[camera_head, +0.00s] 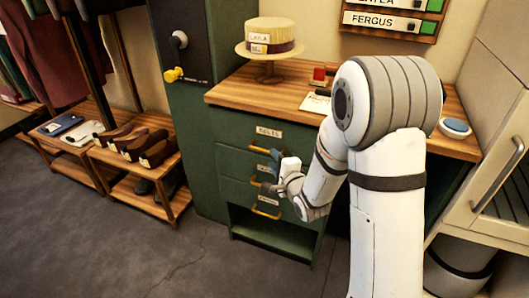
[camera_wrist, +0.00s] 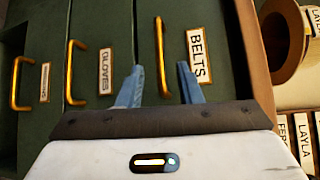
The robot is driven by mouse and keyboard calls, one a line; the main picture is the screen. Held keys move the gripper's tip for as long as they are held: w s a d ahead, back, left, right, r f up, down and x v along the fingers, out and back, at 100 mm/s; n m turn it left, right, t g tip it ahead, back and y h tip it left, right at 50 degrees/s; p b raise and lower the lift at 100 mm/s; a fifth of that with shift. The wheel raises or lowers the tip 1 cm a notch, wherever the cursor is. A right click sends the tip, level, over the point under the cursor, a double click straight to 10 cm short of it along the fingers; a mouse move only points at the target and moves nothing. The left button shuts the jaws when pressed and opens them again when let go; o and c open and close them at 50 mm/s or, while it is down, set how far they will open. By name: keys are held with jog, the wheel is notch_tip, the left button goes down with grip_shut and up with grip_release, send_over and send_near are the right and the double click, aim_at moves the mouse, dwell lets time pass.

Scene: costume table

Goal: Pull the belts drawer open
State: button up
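The belts drawer (camera_head: 238,130) is the top drawer of a green cabinet and looks shut. Its label BELTS (camera_wrist: 199,55) reads clearly in the wrist view. Its brass bar handle (camera_wrist: 161,45) stands between the two blue fingers of my gripper (camera_wrist: 160,72), with a gap visible on both sides. In the head view my gripper (camera_head: 271,160) is at the front of the drawer, close to the handle, and partly covers the drawer fronts below. My gripper is open and holds nothing; I see no clear contact with the handle.
Below is the gloves drawer (camera_wrist: 95,30) with its own brass handle (camera_wrist: 74,75), then a third drawer (camera_wrist: 35,100). A hat on a stand (camera_head: 270,38) and a red item (camera_head: 319,74) stand on the wooden top. The floor (camera_head: 190,255) before the cabinet is clear.

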aim_at(267, 152)
jog(key=x, duration=0.6)
jog(key=shift+w+a+f+b, duration=0.1)
jog(key=shift+w+a+b, duration=0.05)
jog(key=shift+w+b, duration=0.25)
jog(key=shift+c, duration=0.4)
grip_shut()
